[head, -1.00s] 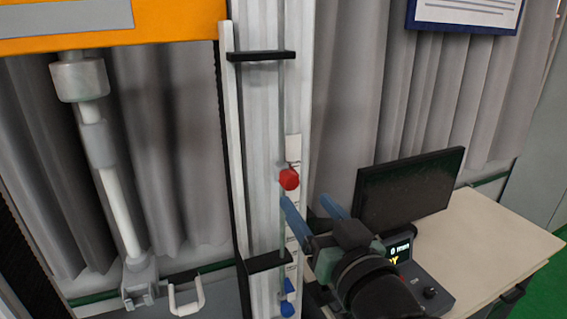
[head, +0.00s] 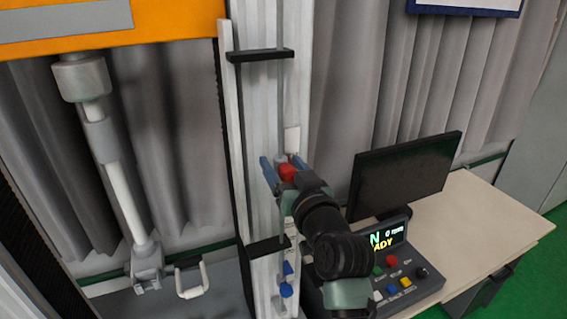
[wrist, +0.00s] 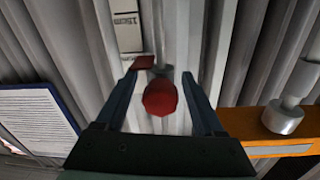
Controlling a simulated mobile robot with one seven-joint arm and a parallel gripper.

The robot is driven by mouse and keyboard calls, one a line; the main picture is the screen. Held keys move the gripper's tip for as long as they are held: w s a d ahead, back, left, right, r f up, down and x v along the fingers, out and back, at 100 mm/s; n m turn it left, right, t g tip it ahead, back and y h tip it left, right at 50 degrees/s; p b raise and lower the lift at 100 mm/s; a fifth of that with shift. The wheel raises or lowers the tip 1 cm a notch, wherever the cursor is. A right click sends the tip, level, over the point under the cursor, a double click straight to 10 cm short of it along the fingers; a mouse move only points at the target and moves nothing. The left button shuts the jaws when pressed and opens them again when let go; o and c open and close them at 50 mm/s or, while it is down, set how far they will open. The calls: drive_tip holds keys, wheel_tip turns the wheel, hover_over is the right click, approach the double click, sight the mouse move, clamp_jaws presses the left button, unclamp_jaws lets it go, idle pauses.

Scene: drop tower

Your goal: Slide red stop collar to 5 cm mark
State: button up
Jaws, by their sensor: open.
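The red stop collar (head: 288,171) sits on the thin vertical rod (head: 281,110) at the front of the pale column. Its round red knob also shows in the wrist view (wrist: 160,98), with a flat red pointer (wrist: 143,62) beside the scale strip. The strip (wrist: 127,22) reads "15cm" near the pointer. My gripper (head: 281,164) is open, with its blue-grey fingers on either side of the collar. In the wrist view my gripper (wrist: 160,88) has the knob between its fingers, with a visible gap at each side. The 5 cm mark is not readable.
A black upper bracket (head: 260,55) and a black lower bracket (head: 266,247) hold the rod. Blue parts (head: 287,290) sit below the lower bracket. A control box (head: 385,275) and a monitor (head: 405,175) stand on the table at right. An orange crosshead (head: 160,22) is at upper left.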

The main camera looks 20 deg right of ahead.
clamp_jaws()
drive_tip(key=shift+d, duration=0.1)
idle(1.2)
